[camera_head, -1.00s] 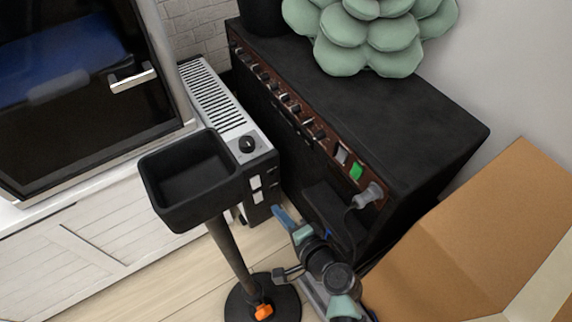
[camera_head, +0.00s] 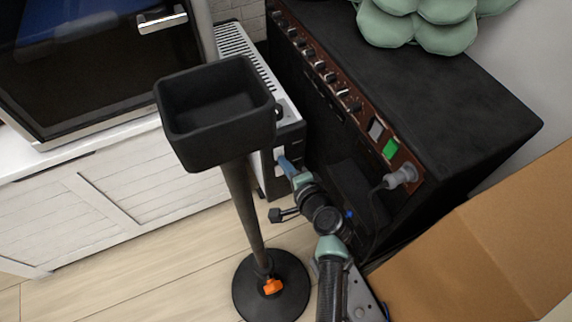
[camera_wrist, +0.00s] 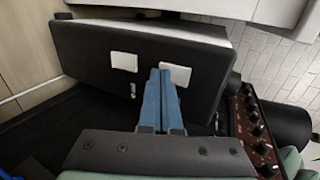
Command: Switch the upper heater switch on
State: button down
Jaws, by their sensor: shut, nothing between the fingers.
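The heater (camera_head: 291,136) is a pale slatted unit with a dark end panel, behind the black tray stand in the head view. In the wrist view its dark panel (camera_wrist: 90,45) carries two white switches. The picture is turned, with the floor at left, so the right one appears to be the upper switch (camera_wrist: 180,72) and the left one the lower switch (camera_wrist: 124,61). My gripper (camera_wrist: 164,72) has its blue fingers shut and empty, with the tips over the upper switch's left part. It also shows at the panel in the head view (camera_head: 283,162). Contact is unclear.
A black tray on a post (camera_head: 215,110) stands close left of my gripper, its round base (camera_head: 270,300) on the floor. A black amplifier (camera_head: 440,100) with knobs and a green light is close right. An open cardboard box (camera_head: 490,245) lies lower right.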

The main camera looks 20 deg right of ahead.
jog(key=shift+w+r, duration=0.1)
jog(key=shift+r, duration=0.05)
jog(key=shift+r+p, duration=0.75)
jog(key=shift+p, duration=0.15)
